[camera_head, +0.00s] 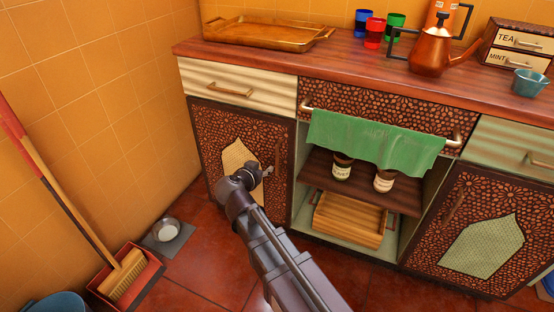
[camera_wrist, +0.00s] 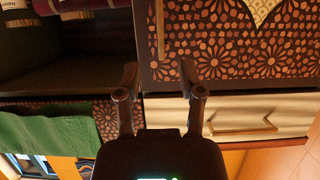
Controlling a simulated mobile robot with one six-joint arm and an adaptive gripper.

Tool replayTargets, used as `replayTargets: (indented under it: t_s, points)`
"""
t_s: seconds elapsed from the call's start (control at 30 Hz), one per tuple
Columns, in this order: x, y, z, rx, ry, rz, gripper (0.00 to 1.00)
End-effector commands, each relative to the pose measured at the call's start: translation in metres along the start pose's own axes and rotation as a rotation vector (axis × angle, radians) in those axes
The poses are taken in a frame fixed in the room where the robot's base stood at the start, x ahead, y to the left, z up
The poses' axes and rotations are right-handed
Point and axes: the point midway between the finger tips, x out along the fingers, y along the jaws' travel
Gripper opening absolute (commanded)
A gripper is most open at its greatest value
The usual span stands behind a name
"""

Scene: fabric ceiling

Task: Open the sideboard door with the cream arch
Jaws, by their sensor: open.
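The sideboard's left door (camera_head: 200,133) has a brown floral lattice and a cream arch panel (camera_head: 237,153). It is shut. Its upright brass handle (camera_head: 278,160) is near its right edge. My gripper (camera_head: 266,170) is in front of this door, covering part of the arch, left of the handle in the head view. In the wrist view the scene is turned over, and my open gripper (camera_wrist: 158,78) has a finger on each side of the line of the handle (camera_wrist: 160,28). The handle's near end is just beyond the fingertips, with nothing gripped.
A cream drawer (camera_head: 216,83) with a brass handle is above the door. A green towel (camera_head: 370,138) hangs on a rail over open shelves on the right. A broom (camera_head: 80,215), dustpan and metal bowl (camera_head: 166,229) are at the left. Red floor tiles before the door look clear.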

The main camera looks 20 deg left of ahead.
Motion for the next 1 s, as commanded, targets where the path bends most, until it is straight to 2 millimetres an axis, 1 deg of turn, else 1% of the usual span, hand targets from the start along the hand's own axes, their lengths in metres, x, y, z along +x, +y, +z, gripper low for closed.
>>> replayTargets:
  t_s: [0.03,0.17,0.6,0.8,1.0]
  points:
    - [0.008,-0.001,0.002,0.001,0.000,0.002,0.50]
    - [0.025,-0.001,0.002,0.002,0.000,0.001,0.50]
    - [0.093,-0.001,0.002,0.001,0.000,0.002,0.50]
    - [0.114,-0.001,0.001,0.002,0.000,0.001,0.50]
    - [0.122,0.000,0.000,0.002,-0.001,0.001,0.50]
